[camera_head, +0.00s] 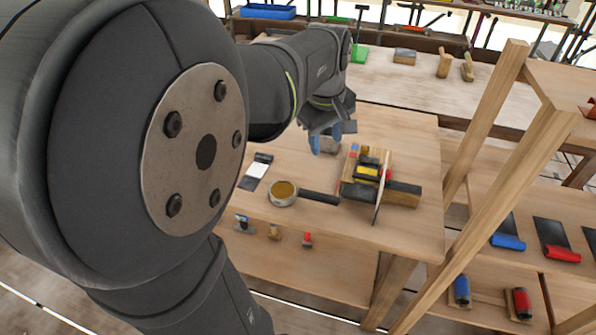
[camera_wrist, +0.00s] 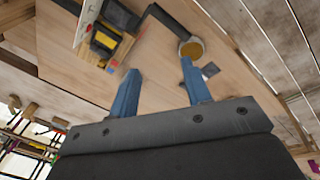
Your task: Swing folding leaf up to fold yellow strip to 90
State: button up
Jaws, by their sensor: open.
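The folding device (camera_head: 385,188) stands on the wooden bench, with a wooden body, a dark bar and a thin upright plate at its front. The yellow strip (camera_head: 367,172) lies on top of it, and shows in the wrist view (camera_wrist: 104,40). I cannot tell the strip's bend angle. A dark bar (camera_wrist: 118,15) beside the strip may be the folding leaf. My gripper (camera_head: 326,140) is open and empty, above the bench behind and left of the device. In the wrist view its two blue fingers (camera_wrist: 158,90) are spread apart over bare bench, clear of the device.
A round pan with amber contents (camera_head: 284,192) and a dark handle sits left of the device. A black-and-white item (camera_head: 257,171) lies further left. Wooden shelf posts (camera_head: 490,110) rise at the right. A back bench holds a green block (camera_head: 359,54) and wooden tools.

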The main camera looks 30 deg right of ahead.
jog(key=a+f+n, duration=0.2)
jog(key=n, duration=0.6)
send_near(315, 193)
jog(key=f, duration=0.6)
jog(key=d+f, duration=0.1)
jog(key=f, duration=0.2)
jog(key=shift+w+d, duration=0.1)
jog(key=shift+w, duration=0.25)
jog(key=shift+c, duration=0.2)
grip_shut()
